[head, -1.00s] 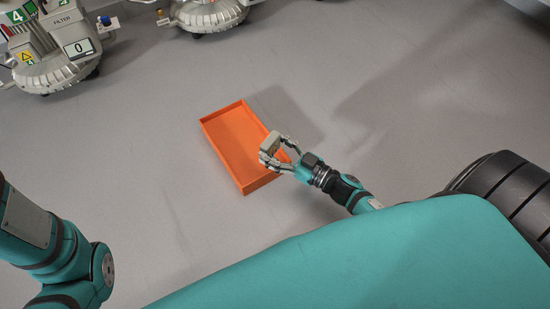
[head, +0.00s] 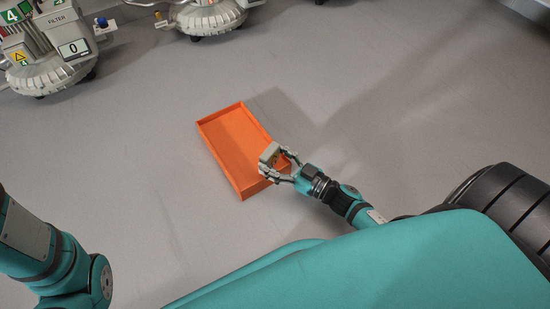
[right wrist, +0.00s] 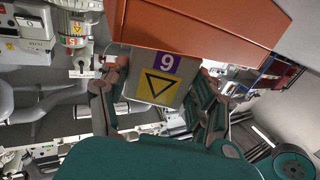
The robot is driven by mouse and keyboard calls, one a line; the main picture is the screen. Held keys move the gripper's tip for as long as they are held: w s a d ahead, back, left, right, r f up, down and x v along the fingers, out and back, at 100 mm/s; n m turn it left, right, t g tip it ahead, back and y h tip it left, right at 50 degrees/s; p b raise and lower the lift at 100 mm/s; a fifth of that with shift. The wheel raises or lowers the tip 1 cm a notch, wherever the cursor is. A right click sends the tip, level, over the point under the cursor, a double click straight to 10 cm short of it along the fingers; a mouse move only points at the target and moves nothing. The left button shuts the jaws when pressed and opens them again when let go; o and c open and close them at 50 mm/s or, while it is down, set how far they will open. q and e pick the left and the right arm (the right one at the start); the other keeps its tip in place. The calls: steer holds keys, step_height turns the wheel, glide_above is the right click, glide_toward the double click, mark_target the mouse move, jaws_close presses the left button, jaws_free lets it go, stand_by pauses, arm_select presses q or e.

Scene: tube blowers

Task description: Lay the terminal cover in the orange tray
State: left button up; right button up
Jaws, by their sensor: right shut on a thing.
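The orange tray (head: 228,145) lies on the floor in the middle of the head view, its inside empty as far as I can see. My right gripper (head: 275,163) is shut on the terminal cover (head: 269,153), a small grey block, which appears over the tray's right long edge. In the right wrist view the cover (right wrist: 150,100) sits between the fingers and shows a purple patch with a digit and a yellow triangle label. The tray (right wrist: 200,22) fills the top of that view, and its gap to the cover is unclear. My left gripper is out of view.
A grey blower (head: 48,55) with a filter label and a 0 plate stands at the upper left. Another blower (head: 208,18) stands at the top. The grey floor around the tray is clear.

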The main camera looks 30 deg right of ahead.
steer(key=shift+f, duration=0.15)
steer(key=o, duration=1.6)
steer(key=shift+c, duration=0.2)
steer(key=shift+r, duration=0.45)
steer(key=p+v, duration=0.6)
steer(key=v, duration=0.6)
steer(key=shift+r, duration=0.1)
